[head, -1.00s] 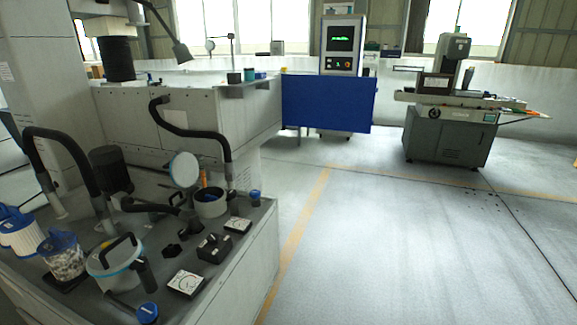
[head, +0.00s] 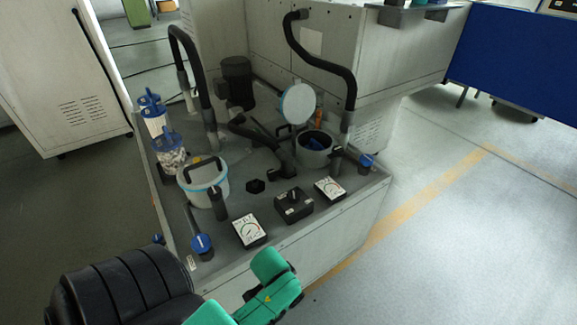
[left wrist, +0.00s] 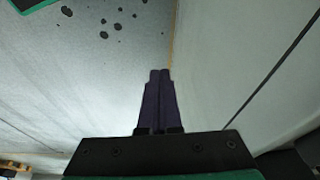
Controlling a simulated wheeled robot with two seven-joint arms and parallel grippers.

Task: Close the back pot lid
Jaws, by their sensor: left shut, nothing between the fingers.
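The back pot (head: 316,158) stands on the grey bench top, a grey round pot with something blue inside. Its lid (head: 297,104), a pale disc with a light blue rim, stands raised at the pot's back left, so the pot is open. A front pot (head: 203,186) has its handled lid on. My left gripper (left wrist: 160,75) shows in the left wrist view, shut and empty, with bare floor beyond it. In the head view only my green and black left arm shows, low in front of the bench and well apart from the lid. My right gripper is not in view.
A black hose (head: 318,62) arches behind the back pot, and another (head: 193,75) stands to the left. Two gauges (head: 249,231), a black box (head: 293,205) and blue-capped valves (head: 202,246) occupy the front of the bench. Clear floor (head: 470,240) lies to the right.

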